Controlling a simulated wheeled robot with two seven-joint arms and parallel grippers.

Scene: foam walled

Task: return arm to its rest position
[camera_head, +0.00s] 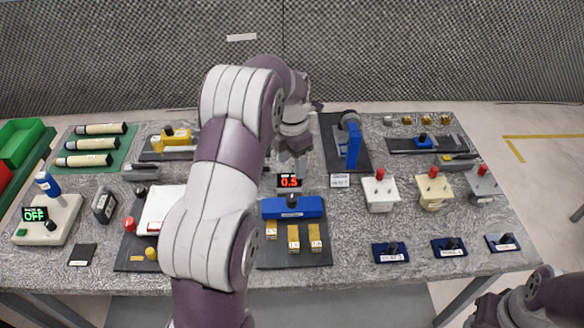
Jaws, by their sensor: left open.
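My left arm (215,190) rises from the bottom centre and reaches over the middle of the table. Its left gripper (297,148) is at the far end, above the back half of the table, behind the red-digit display. The fingers are small and partly hidden by the wrist; the gripper is open and I see nothing held. Part of my right arm (530,302) shows at the bottom right corner, with its gripper out of view.
The grey table (350,265) is crowded. A blue block (292,207) with a display (289,181) lies close right of my arm. A blue upright device (350,145) stands right of the gripper. White and cream boxes (380,192) with red knobs stand at right.

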